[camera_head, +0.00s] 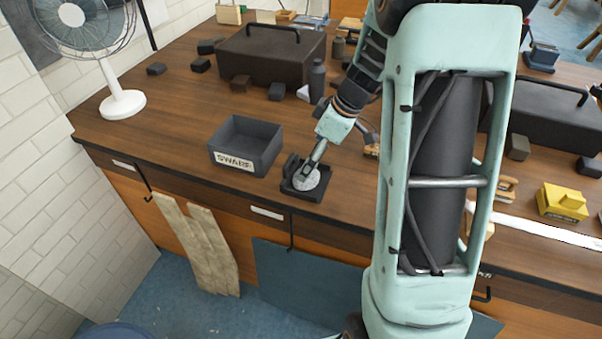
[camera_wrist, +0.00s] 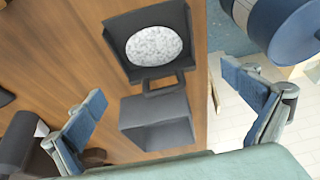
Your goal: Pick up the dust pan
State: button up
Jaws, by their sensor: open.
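The dust pan (camera_head: 302,194) is a small dark pan near the front edge of the wooden bench, holding a pale speckled pile (camera_head: 307,178). In the wrist view the pan (camera_wrist: 183,28) is at the top, with its loop handle (camera_wrist: 165,84) towards the image middle. My gripper (camera_head: 314,163) is above the pan in the head view and partly covers it. In the wrist view its two fingers are wide apart on either side of the handle, with nothing between them (camera_wrist: 164,86). The gap in height is hard to tell.
A grey open box marked SWARF (camera_head: 234,164) stands left of the pan; it also shows in the wrist view (camera_wrist: 155,138). A dark bottle (camera_head: 317,78), a large dark case (camera_head: 262,55) and small blocks lie behind. A white fan (camera_head: 122,104) stands at left.

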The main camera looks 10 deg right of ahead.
aim_at(314, 189)
jog(key=shift+d+p+x, duration=0.15)
jog(key=shift+p+x, duration=0.2)
jog(key=shift+x, duration=1.55)
jog(key=shift+d+p+x, duration=0.1)
jog(key=shift+p+x, duration=0.2)
jog(key=shift+x, duration=1.55)
jog(key=shift+f, duration=0.1)
jog(key=c, duration=1)
